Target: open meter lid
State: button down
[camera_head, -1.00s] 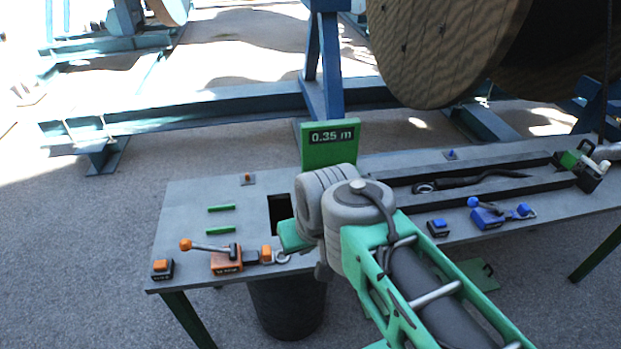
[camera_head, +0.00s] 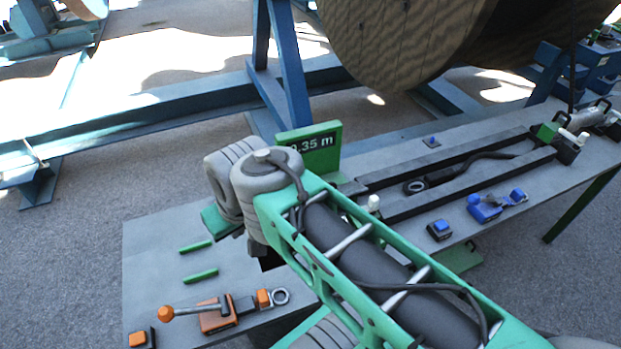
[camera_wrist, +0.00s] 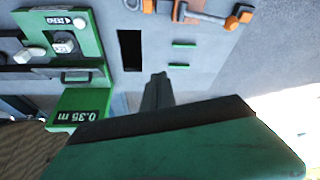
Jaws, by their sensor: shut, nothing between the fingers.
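The length meter shows in the wrist view as a green unit (camera_wrist: 92,40) with a "ZERO" label, a pale knob and a small window. A dark bar handle (camera_wrist: 76,76) lies along one edge. I cannot tell which panel is the lid or whether it is raised. Its green display board (camera_head: 322,158) reads 0.35 m and also shows in the wrist view (camera_wrist: 80,112). My gripper (camera_wrist: 158,80) is shut and empty, above the bench beside the unit and apart from it. In the head view my arm hides the gripper and most of the meter.
The grey bench (camera_head: 160,255) carries two green strips (camera_head: 200,276), an orange lever clamp (camera_head: 215,312) and a blue clamp (camera_head: 490,205). A dark slot (camera_wrist: 130,50) opens beside the meter. A cable (camera_head: 465,165) lies in the track. A large wooden reel (camera_head: 400,45) stands behind.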

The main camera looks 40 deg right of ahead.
jog(key=w+d+f+n+y+b, duration=0.1)
jog(key=w+d+f+n+b, duration=0.1)
jog(key=w+d+b, duration=0.3)
jog(key=w+d+f+n+t+b, duration=0.1)
jog(key=d+f+n+b, duration=0.2)
jog(key=d, duration=0.4)
jog(key=w+d+f+n+y+b, duration=0.1)
jog(key=w+d+f+n+b, duration=0.1)
jog(key=w+d+b, duration=0.3)
jog(key=s+d+f+n+t+y+b, duration=0.1)
jog(key=s+d+f+n+b, duration=0.15)
jog(key=s+d, duration=0.45)
jog(key=s+d+f+n+t+b, duration=0.15)
jog(key=s+d+n, duration=0.3)
jog(key=d, duration=0.45)
jog(key=shift+m+g, duration=0.3)
jog(key=shift+g, duration=0.15)
jog(key=w+f, duration=0.2)
jog(key=w, duration=0.1)
jog(key=w+f, duration=0.3)
jog(key=w+a+f, duration=0.1)
jog(key=w+f, duration=0.2)
jog(key=shift+b, duration=0.4)
jog(key=shift+w+d+r, duration=0.1)
jog(key=shift+w, duration=0.15)
